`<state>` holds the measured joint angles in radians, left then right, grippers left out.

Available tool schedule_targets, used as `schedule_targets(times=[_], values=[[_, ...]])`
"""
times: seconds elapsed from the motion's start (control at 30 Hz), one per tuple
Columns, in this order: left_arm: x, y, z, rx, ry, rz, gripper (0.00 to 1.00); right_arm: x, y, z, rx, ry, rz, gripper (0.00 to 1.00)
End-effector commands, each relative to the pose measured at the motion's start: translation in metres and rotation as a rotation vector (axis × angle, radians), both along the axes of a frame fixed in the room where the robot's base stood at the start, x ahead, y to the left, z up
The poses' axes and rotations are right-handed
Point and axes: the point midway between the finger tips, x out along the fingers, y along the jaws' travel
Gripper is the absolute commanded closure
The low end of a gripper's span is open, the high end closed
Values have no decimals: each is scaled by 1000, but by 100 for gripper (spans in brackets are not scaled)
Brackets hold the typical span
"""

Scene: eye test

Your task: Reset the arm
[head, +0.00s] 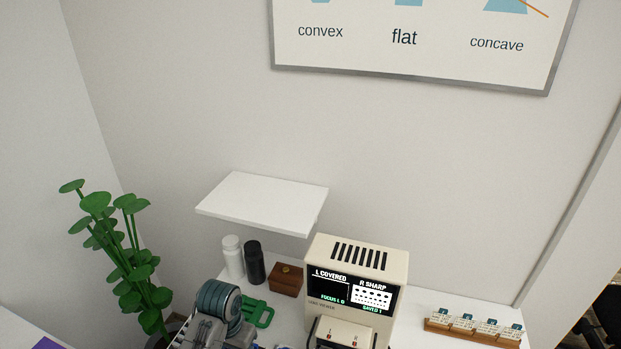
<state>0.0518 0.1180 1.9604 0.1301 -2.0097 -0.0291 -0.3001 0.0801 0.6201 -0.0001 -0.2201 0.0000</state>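A cream eye-test machine (356,252) stands on the white table, with vent slots on top. Its left screen (329,289) reads "L COVERED" and "FOCUS L 0". Its right screen (372,295) reads "R SHARP" and "SAVED 1" over a white panel of black dots. A lower front part (341,334) with small red marks is cut by the bottom edge. A grey and teal jointed part at the bottom, left of the machine, looks like my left arm. Neither gripper's fingers show.
A white bottle (232,257), a black bottle (253,262), a brown box (286,279) and a green object (258,312) are left of the machine. A wooden rack (472,334) holds several small pieces at right. A white shelf (262,203) and plant (118,262) are behind.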

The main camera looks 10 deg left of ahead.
Motion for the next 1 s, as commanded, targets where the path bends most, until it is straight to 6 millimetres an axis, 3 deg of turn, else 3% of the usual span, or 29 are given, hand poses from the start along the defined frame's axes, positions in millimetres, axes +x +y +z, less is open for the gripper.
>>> schedule_targets(times=[0.17, 0.33, 0.5, 1.0], values=[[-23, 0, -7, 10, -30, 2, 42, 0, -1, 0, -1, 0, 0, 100], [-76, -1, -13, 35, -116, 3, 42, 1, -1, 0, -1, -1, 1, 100], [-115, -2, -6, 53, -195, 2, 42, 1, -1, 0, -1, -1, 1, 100], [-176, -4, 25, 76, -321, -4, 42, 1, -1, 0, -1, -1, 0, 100]])
